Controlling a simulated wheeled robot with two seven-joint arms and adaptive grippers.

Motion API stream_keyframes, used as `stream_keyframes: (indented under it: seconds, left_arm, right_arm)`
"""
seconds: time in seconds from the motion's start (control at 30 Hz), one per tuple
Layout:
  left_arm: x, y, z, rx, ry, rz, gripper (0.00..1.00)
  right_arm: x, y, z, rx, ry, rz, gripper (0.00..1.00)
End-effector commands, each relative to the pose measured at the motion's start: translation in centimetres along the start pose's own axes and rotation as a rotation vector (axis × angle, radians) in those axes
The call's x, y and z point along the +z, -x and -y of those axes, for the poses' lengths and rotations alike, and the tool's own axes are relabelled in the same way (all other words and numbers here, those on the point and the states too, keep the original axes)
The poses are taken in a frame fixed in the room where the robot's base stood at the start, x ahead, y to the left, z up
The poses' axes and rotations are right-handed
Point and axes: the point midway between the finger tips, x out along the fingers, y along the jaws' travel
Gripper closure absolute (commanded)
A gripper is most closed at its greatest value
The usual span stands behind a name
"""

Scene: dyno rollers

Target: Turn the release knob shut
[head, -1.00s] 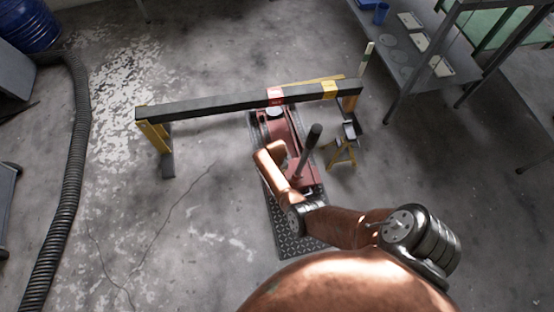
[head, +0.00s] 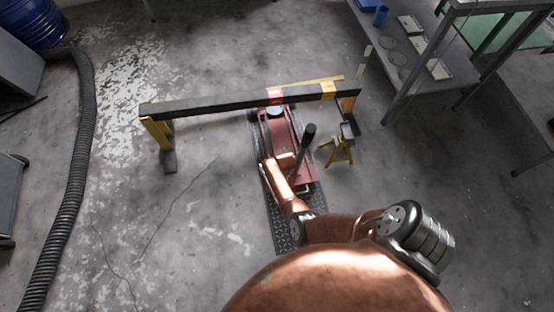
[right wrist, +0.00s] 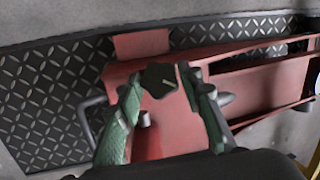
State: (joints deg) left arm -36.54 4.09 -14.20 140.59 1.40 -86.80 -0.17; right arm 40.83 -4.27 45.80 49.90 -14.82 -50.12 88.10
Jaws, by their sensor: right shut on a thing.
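The release knob (right wrist: 160,79) is a dark, lobed knob on the red floor jack (right wrist: 178,130) in the right wrist view. My right gripper (right wrist: 161,82) has its green fingers on either side of the knob and is shut on it. In the head view the red jack (head: 279,136) lies under a dark beam, with its dark handle (head: 304,145) standing up at a tilt. My copper right arm reaches over the jack there and hides the knob and the right fingertips. My left gripper is not in view.
A dark crossbeam (head: 220,103) on yellow stands spans above the jack. A small yellow stand (head: 340,148) is just right of it. The jack rests on a tread-plate mat (head: 287,237). A ribbed hose (head: 72,185) lies at left; a metal shelf stands upper right.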

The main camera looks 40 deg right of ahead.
Motion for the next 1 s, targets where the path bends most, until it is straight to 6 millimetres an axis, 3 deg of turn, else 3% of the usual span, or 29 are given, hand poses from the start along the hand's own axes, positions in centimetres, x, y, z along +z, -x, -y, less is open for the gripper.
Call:
stream_keyframes:
  seconds: [0.73,0.77,1.0]
  left_arm:
    - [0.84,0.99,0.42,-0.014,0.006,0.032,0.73]
    - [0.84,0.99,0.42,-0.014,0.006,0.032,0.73]
    - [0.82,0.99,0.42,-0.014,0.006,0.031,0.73]
  right_arm:
    - [-0.05,-0.13,-0.40,-0.059,-0.088,0.007,0.90]
    - [-0.05,-0.13,-0.40,-0.059,-0.088,0.007,0.65]
    - [0.00,-0.09,-0.27,-0.062,-0.087,0.008,0.48]
